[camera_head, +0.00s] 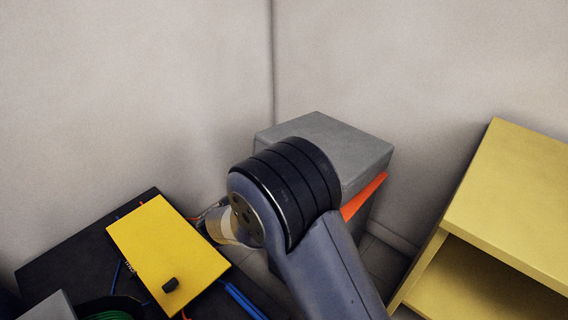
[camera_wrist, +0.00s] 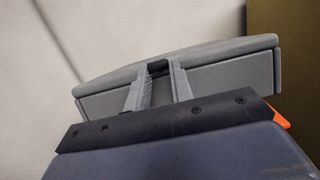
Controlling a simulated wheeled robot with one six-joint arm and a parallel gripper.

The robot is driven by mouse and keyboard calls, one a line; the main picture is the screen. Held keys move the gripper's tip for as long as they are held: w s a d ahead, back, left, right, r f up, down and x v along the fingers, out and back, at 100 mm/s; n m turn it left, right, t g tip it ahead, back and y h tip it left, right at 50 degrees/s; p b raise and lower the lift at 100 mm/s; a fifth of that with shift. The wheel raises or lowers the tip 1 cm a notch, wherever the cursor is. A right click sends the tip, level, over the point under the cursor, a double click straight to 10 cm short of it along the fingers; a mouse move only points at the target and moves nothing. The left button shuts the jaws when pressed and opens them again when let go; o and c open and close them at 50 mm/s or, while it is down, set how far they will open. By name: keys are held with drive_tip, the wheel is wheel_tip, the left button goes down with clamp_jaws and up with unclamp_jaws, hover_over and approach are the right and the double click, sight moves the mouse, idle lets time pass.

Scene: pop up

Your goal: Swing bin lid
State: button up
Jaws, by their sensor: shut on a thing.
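The grey bin lid (camera_head: 340,145) sits at the back near the wall corner, on top of the bin, whose body is mostly hidden by my arm. The wrist view shows the lid (camera_wrist: 235,72) close up, with its front edge facing me. My gripper (camera_wrist: 158,72) is at the middle of that edge, shut with its two grey fingers close around a small dark part there. What exactly lies between the fingertips is partly hidden. An orange panel (camera_head: 362,196) slants out below the lid on the right. In the head view the fingers are hidden behind my wrist.
A yellow box (camera_head: 165,245) with a black knob and blue cables lies on a dark surface (camera_head: 50,270) at the left. A yellow open shelf (camera_head: 510,200) stands at the right. Grey walls meet behind the bin. A narrow floor strip shows between bin and shelf.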

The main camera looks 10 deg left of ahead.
drive_tip(key=f+b, duration=0.1)
drive_tip(key=f, duration=0.1)
drive_tip(key=f+b, duration=0.1)
drive_tip(key=f, duration=0.1)
drive_tip(key=f+b, duration=0.1)
drive_tip(key=shift+s+a+f, duration=0.25)
drive_tip(key=shift+s+f, duration=0.05)
drive_tip(key=shift+f, duration=0.1)
drive_tip(key=o, duration=0.9)
drive_tip(key=p+v, duration=0.2)
drive_tip(key=v, duration=0.9)
drive_tip(key=shift+d, duration=0.1)
